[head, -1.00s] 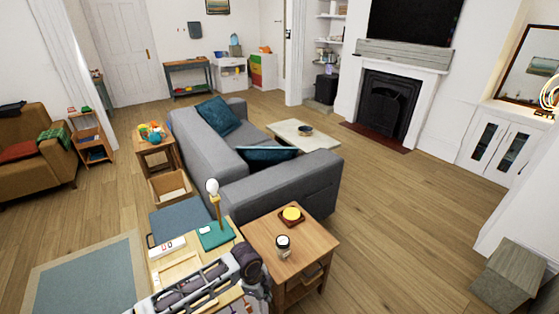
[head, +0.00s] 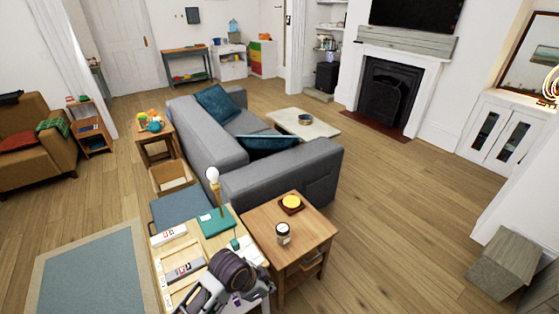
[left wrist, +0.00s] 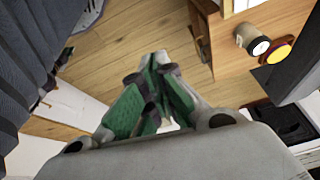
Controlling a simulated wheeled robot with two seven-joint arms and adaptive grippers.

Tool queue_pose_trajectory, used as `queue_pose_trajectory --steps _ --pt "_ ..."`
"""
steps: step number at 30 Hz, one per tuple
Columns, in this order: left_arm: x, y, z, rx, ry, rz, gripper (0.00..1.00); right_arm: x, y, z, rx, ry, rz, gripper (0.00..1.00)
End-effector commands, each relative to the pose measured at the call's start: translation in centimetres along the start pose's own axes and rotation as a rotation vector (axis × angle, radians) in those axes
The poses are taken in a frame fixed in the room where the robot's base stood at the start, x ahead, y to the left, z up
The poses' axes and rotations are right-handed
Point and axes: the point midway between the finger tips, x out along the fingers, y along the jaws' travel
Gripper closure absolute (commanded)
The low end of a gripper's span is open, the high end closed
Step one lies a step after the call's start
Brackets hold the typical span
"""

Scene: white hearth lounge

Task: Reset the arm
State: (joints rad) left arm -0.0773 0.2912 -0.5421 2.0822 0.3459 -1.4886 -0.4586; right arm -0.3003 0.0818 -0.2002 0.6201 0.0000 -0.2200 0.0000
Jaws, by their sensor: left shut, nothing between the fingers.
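My left gripper (left wrist: 158,62) shows in the left wrist view with its green-padded fingers closed together and nothing between them. It hangs in the air, with wooden floor (left wrist: 165,35) behind the fingertips. In the head view my left arm stands folded at the bottom, over the front part of the light wooden desk; its fingertips cannot be made out there. My right gripper is in neither view.
The desk holds a teal book (head: 214,222) and a lamp (head: 213,176). The adjoining side table (head: 262,222) carries a jar (head: 283,233) and a yellow round item (head: 291,202). A grey sofa (head: 270,180) stands behind. Open floor (head: 400,220) lies right.

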Motion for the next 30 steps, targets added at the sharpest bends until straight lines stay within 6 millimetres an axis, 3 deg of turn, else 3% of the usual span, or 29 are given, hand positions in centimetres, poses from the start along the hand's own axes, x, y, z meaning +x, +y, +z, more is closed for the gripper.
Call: queue_pose_trajectory --steps 8,18,30 --pt "-2.8 -0.4 3.3 -0.254 -0.001 -0.065 1.00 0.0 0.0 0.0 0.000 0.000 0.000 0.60" --pt "-6.5 -1.1 9.3 -0.573 -0.039 -0.169 1.00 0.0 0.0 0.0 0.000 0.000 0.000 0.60" --pt "-9.5 -1.2 14.3 -0.788 -0.084 -0.260 1.00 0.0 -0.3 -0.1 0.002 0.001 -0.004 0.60"
